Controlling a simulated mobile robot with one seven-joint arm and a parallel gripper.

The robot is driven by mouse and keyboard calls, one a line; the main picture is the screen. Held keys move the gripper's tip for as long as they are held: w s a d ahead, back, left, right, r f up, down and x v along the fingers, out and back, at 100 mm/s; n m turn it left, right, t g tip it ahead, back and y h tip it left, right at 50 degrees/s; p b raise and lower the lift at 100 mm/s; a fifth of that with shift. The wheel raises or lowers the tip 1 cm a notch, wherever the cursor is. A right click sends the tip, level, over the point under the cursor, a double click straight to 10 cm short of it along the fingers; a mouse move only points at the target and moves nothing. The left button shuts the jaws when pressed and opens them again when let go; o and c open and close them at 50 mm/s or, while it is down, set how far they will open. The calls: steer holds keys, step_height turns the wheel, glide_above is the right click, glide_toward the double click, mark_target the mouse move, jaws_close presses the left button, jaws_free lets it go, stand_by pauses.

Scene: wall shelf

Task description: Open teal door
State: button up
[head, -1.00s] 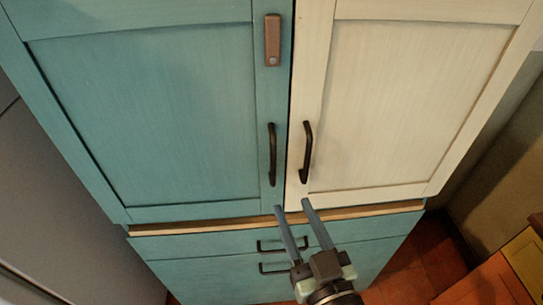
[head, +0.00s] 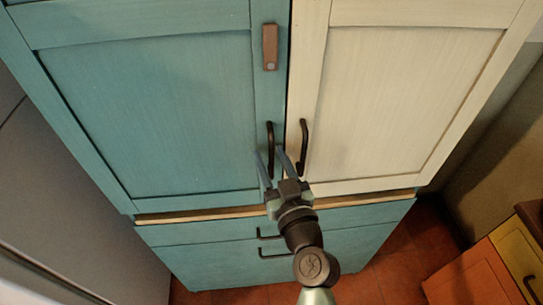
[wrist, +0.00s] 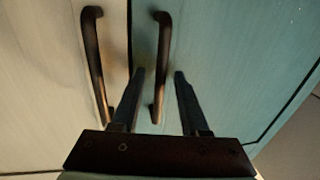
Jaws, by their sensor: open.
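The teal door (head: 150,110) is the left door of the cabinet and looks shut. It also fills the right side of the wrist view (wrist: 235,60). Its dark vertical handle (head: 271,148) is near its right edge, and in the wrist view it is the right-hand handle (wrist: 161,60). My gripper (head: 269,152) is open and empty, at the lower part of this handle. In the wrist view the handle lies between the two fingers of my gripper (wrist: 159,72). I cannot tell how deep the fingers reach around it.
The cream door (head: 410,100) is shut beside it, its own dark handle (head: 303,146) close to my right finger. A brown block (head: 270,47) is fixed high on the teal door. Teal drawers (head: 200,262) are below. An orange and yellow cabinet (head: 490,265) stands at lower right.

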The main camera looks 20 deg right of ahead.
jaws_close()
stand_by(1.4)
